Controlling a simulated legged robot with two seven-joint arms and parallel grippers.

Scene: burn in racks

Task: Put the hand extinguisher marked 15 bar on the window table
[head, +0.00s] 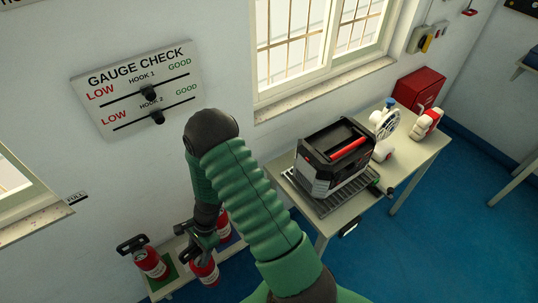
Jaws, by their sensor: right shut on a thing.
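My right arm reaches down to a low bench (172,288) at the lower left. My right gripper (203,243) is shut on the top of a red hand extinguisher (206,273), which hangs or stands at the bench; I cannot tell if it is lifted. A second red extinguisher (152,263) with a black handle stands on a green patch to the left. A third (224,226) is partly hidden behind my gripper and arm. No bar marking is readable on any of them. The window table (408,172) stands below the window at the right. My left gripper is out of view.
A gauge check board (140,88) hangs on the wall. A red cabinet (419,88) stands behind the table.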

